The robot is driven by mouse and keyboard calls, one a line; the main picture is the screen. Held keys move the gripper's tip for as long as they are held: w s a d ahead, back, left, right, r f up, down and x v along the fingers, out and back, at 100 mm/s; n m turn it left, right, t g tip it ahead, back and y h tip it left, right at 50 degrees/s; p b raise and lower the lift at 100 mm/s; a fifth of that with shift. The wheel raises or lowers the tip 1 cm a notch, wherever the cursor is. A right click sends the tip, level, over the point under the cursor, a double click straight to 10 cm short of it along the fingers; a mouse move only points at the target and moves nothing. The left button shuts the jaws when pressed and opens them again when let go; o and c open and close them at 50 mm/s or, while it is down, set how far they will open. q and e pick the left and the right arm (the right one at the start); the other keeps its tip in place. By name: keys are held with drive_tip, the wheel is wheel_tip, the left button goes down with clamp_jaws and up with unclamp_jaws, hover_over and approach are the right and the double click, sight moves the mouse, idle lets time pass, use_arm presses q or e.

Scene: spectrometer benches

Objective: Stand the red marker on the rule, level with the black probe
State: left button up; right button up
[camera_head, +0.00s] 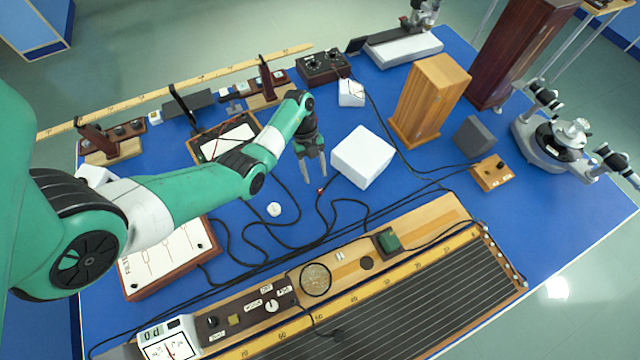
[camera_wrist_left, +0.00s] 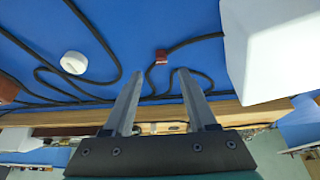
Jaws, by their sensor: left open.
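A small red piece (camera_head: 320,190), which I take for the red marker, is on the blue bench beside a black cable; it also shows in the left wrist view (camera_wrist_left: 162,56). Whether the cable is joined to it I cannot tell. My left gripper (camera_head: 314,178) is open and empty above the bench, its fingertips pointing down near the red piece. In the left wrist view the red piece shows just beyond the gap between the fingertips (camera_wrist_left: 160,73). A yellow numbered rule (camera_head: 345,300) runs along the long wired board at the front. I cannot clearly make out the black probe. My right gripper is not in view.
A white block (camera_head: 363,157) stands close to the right of my left gripper. A white round piece (camera_head: 273,209) lies to its left. Black cables (camera_head: 340,231) loop over the bench between the gripper and the board. A wooden box (camera_head: 430,98) stands further right.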

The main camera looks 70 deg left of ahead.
sight(319, 190)
use_arm(q)
drive_tip(key=shift+d+f, duration=0.3)
drive_tip(key=shift+f, duration=0.35)
drive_tip(key=b+x, duration=0.2)
drive_tip(key=x, duration=0.3)
drive_tip(key=shift+w+f, duration=0.1)
clamp_jaws()
